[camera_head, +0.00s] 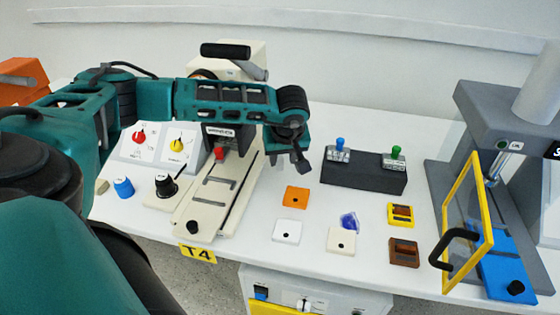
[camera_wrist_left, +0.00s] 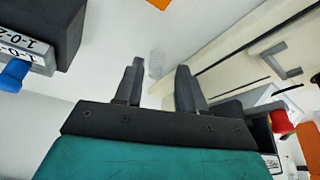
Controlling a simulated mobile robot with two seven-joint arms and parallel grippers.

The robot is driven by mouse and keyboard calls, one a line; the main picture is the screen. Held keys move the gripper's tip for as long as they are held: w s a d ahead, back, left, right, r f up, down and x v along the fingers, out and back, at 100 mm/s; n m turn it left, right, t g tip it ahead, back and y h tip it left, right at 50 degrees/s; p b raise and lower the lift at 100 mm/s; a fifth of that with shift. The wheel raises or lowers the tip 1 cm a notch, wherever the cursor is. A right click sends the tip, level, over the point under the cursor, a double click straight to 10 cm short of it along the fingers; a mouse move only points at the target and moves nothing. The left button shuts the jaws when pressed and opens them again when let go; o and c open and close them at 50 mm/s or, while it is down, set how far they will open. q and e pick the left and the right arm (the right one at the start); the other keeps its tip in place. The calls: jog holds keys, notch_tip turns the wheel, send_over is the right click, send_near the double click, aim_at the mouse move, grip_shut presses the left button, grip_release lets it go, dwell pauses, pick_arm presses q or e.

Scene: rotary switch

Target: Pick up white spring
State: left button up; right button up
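A small, pale, translucent coil, which looks like the white spring (camera_wrist_left: 156,69), stands on the white table in the left wrist view, seen beyond and between my fingertips. My left gripper (camera_head: 303,165) points down over the table between the cream sliding fixture and the dark switch block. In the left wrist view my left gripper (camera_wrist_left: 160,64) is open, with a clear gap and nothing held. My right gripper is not in view.
A dark block (camera_head: 362,178) with blue and green toggle switches stands right of my gripper. The cream fixture (camera_head: 208,210) lies to its left. Orange (camera_head: 296,196) and white (camera_head: 287,232) square pieces lie nearer the front. A grey press (camera_head: 505,130) with a yellow-framed guard stands at right.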

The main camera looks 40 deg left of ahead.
aim_at(280, 156)
pick_arm(q)
jog(key=shift+w+a, duration=0.95)
jog(key=shift+a, duration=0.2)
jog(key=shift+x, duration=2.55)
jog(key=shift+c, duration=0.4)
grip_shut()
